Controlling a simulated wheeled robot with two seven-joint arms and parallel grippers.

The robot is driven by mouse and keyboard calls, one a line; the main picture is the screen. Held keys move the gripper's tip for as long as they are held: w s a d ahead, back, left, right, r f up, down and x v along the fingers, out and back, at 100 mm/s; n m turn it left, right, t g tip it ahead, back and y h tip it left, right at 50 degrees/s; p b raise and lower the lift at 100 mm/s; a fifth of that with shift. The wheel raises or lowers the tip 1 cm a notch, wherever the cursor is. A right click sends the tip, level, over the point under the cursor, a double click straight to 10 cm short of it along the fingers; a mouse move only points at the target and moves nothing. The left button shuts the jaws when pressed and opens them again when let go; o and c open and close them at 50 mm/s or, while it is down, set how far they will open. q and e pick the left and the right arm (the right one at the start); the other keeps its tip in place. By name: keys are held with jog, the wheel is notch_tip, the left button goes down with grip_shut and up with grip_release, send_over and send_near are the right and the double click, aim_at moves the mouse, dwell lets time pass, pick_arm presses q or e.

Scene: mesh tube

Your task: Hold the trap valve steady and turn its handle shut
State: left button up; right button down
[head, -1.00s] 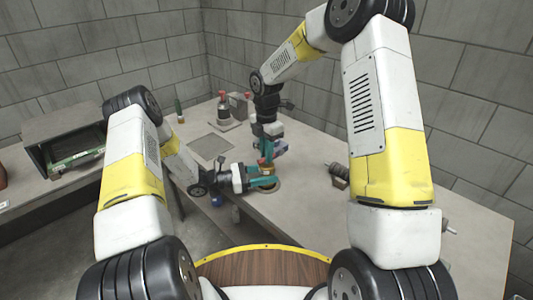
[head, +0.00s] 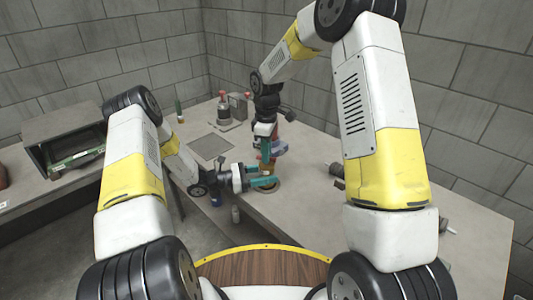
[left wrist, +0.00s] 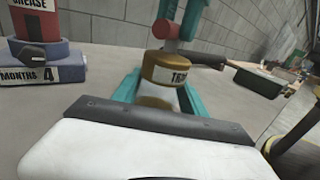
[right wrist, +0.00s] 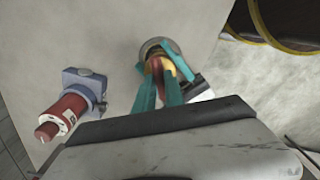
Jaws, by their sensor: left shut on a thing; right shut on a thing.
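The trap valve, a brass-coloured body (left wrist: 168,68) with a partly hidden label, stands upright on a round base plate (right wrist: 158,44) on the table. My left gripper (head: 266,182) is shut on the body from the side, with a teal finger on each side of it in the left wrist view. The red handle (left wrist: 165,29) stands above the body. My right gripper (right wrist: 160,78) comes down from above and is shut on the handle, which its teal fingers partly hide in the right wrist view.
A red grease canister on a blue base (left wrist: 50,65) stands close behind the valve. A dark fitting (head: 336,171) lies to the right on the table. Red-topped bottles (head: 222,105) stand at the back, beside a square plate (head: 210,147).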

jog(key=m, duration=0.5)
jog(key=shift+m, duration=0.4)
jog(key=shift+w, duration=0.1)
dwell(0.3)
jog(key=c, duration=1.4)
grip_release()
notch_tip(320, 180, up, 12)
jog(key=shift+r, duration=0.1)
pick_arm(q)
jog(key=o, duration=1.6)
